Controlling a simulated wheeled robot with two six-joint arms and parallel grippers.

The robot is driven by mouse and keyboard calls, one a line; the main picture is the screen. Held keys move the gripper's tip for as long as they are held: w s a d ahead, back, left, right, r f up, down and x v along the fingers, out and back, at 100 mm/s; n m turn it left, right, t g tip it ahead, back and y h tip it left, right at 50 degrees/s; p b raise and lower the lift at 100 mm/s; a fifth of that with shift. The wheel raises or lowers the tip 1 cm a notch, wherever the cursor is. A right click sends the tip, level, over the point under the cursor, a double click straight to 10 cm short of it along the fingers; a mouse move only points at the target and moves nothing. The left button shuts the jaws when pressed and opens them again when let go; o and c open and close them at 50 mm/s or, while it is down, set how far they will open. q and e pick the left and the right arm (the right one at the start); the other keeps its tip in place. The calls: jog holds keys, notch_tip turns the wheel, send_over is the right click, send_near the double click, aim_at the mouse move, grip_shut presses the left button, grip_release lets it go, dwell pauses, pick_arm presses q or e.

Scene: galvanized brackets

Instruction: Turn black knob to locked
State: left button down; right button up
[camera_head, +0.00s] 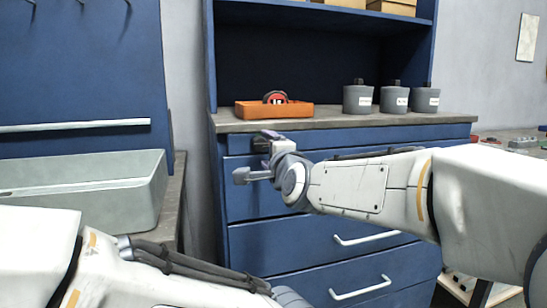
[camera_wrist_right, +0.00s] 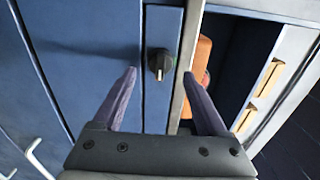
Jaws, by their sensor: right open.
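The black knob (camera_wrist_right: 158,62) sits on a narrow blue panel of the cabinet, just under the worktop edge. In the right wrist view it is between my right gripper's two fingers (camera_wrist_right: 160,76), beyond their tips, and nothing touches it visibly. Its pointer direction and any lock marking are too small to read. In the head view my right gripper (camera_head: 253,160) is open and empty in front of the cabinet's top drawer area, and it largely hides the knob there. My left arm shows at the bottom left, but its gripper is out of frame.
An orange tray (camera_head: 246,111) with a red and black item stands on the worktop (camera_head: 330,124). Several grey lidded pots (camera_head: 358,99) stand to its right. Drawers with white handles (camera_head: 366,238) are below. A grey bin (camera_head: 80,190) stands at the left.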

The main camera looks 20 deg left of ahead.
jog(key=v, duration=0.7)
